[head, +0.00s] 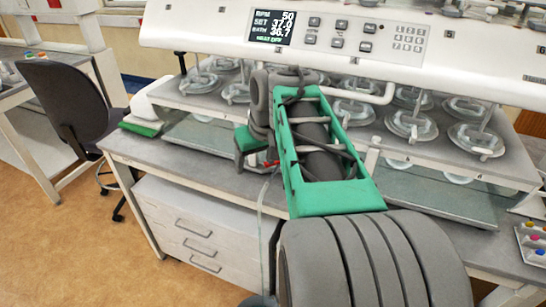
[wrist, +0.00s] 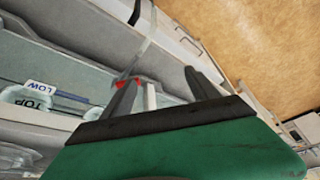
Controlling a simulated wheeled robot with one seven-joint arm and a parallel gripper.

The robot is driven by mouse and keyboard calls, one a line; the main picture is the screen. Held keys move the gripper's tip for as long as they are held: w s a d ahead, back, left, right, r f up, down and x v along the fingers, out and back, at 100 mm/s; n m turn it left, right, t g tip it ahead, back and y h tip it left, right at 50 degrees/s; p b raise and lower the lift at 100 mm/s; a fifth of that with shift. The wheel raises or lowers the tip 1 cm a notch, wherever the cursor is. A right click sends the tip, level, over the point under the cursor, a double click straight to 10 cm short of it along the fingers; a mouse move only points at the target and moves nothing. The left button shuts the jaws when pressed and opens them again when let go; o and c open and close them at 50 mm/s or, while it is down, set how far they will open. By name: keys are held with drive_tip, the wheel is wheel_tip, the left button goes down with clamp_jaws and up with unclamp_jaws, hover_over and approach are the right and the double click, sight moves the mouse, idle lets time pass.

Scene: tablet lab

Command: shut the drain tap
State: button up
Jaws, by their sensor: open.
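The drain tap shows as a small red handle (head: 271,164) at the front edge of the bench. In the wrist view its red part (wrist: 130,82) is by the tip of the left finger and partly hidden by it. I cannot tell whether they touch. A pale tube (head: 262,215) hangs below the tap, in front of the drawers. My gripper (wrist: 160,77) is open, with its two dark fingers apart. A short white piece shows between the fingers, nearer the left one. In the head view my gripper is at the bench front, its fingers mostly hidden.
The white dissolution bath (head: 455,45) with several round vessels stands on the bench (head: 165,153). A drawer unit (head: 200,215) is below. A dark chair (head: 68,110) stands at the left. The floor (head: 60,260) at lower left is clear.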

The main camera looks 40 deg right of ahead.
drive_tip(key=d+r, duration=0.2)
drive_tip(key=d, duration=0.6)
drive_tip(key=shift+m+h, duration=0.3)
drive_tip(key=x, duration=0.7)
drive_tip(key=shift+w+a+f, duration=0.25)
drive_tip(key=shift+w+f, duration=0.05)
drive_tip(key=shift+c, duration=0.3)
drive_tip(key=c, duration=1.3)
